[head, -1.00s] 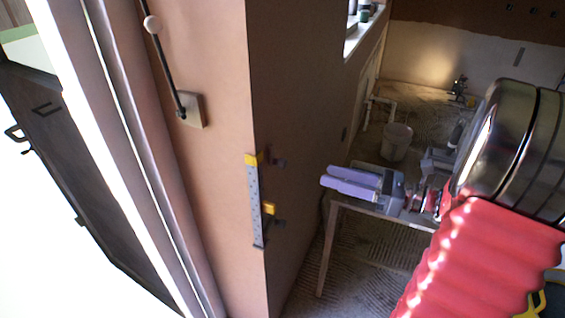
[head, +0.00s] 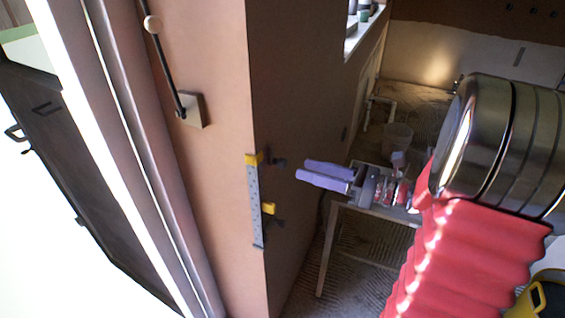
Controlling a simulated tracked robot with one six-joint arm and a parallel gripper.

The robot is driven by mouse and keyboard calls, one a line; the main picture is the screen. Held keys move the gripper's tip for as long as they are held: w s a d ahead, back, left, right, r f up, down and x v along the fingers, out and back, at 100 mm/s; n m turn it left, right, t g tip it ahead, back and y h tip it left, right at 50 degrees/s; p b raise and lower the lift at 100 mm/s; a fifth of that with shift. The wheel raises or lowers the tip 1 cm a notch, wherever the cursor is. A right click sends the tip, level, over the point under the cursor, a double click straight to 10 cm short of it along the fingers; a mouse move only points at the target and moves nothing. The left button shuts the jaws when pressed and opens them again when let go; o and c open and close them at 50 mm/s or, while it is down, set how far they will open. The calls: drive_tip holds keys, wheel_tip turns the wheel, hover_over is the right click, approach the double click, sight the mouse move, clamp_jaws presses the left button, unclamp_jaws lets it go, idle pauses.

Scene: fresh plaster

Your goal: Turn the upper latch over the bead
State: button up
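The bead (head: 256,210) is a grey perforated metal strip standing along the corner of the plastered wall. At its top a yellow piece (head: 254,159) lies over the strip, and a dark bracket (head: 279,163) sits just right of it on the shaded face; together they look like the upper latch. The lower latch (head: 269,208) shows a yellow block at the strip's right edge, with a dark bracket just below. My gripper (head: 302,168) has two lavender fingers pointing left, close together and empty. In the picture its tips are a little right of the upper bracket; depth is unclear.
A window sill with pots (head: 364,30) is above.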

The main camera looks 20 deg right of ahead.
sight(286, 163)
drive_tip(key=shift+x, duration=4.05)
drive_tip(key=shift+f, duration=0.1)
drive_tip(key=shift+c, duration=0.2)
clamp_jaws()
